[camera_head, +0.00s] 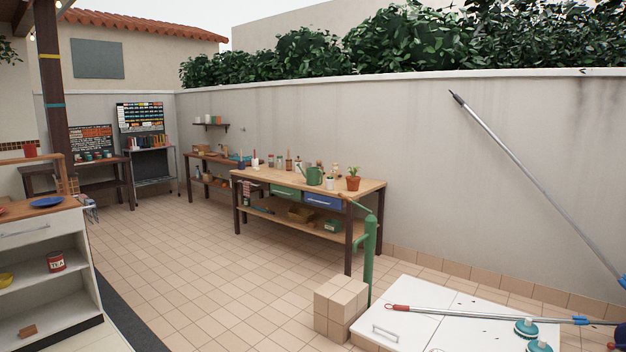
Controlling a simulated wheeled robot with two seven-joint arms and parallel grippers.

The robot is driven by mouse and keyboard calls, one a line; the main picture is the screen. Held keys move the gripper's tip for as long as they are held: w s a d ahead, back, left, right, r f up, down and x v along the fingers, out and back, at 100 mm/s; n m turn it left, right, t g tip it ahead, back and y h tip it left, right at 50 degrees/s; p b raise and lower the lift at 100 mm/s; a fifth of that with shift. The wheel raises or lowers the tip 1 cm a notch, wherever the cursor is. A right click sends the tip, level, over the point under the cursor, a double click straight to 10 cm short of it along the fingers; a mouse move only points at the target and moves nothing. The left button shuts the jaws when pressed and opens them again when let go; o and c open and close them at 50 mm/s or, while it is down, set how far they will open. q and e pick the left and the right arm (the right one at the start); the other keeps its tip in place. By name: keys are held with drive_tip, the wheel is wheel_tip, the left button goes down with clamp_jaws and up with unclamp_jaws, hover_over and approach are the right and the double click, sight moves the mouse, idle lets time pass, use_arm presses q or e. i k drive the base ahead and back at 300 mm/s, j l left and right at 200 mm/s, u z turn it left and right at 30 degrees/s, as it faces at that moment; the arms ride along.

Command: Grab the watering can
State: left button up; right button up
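A green watering can (314,176) stands upright on the wooden workbench (258,177), near the middle of its top. It is small in the view and some way off across the tiled patio. A potted plant (353,180) in a terracotta pot stands to its right, and several bottles and tools stand to its left and behind it. Neither of my grippers shows in the head view.
A green hand pump (369,245) and a tiled block (341,306) stand in front of the bench's right end. White panels (420,325) with poles lie at front right. A white shelf unit (45,265) stands at left. The tiled floor (200,260) between is clear.

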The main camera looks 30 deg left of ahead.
sight(312, 176)
drive_tip(key=i, duration=0.3)
drive_tip(key=i+u, duration=0.25)
drive_tip(key=i, duration=0.25)
drive_tip(key=i+u, duration=0.3)
drive_tip(key=i, duration=0.2)
drive_tip(key=i+l+u, duration=0.25)
drive_tip(key=i, duration=0.2)
drive_tip(key=i+l+u, duration=0.25)
drive_tip(key=i, duration=0.25)
drive_tip(key=i+j+u, duration=0.25)
drive_tip(key=i+u, duration=0.15)
drive_tip(key=i, duration=0.2)
drive_tip(key=i+j+u, duration=0.1)
drive_tip(key=i+u, duration=0.25)
drive_tip(key=i, duration=0.25)
drive_tip(key=i+l+u, duration=0.1)
drive_tip(key=i+u, duration=0.3)
drive_tip(key=i, duration=0.2)
drive_tip(key=i+j+z, duration=0.15)
drive_tip(key=i, duration=1.75)
drive_tip(key=i+z, duration=1.1)
drive_tip(key=i+l+z, duration=0.15)
drive_tip(key=i+z, duration=0.2)
drive_tip(key=i, duration=0.35)
drive_tip(key=i+z, duration=0.4)
drive_tip(key=i, duration=0.25)
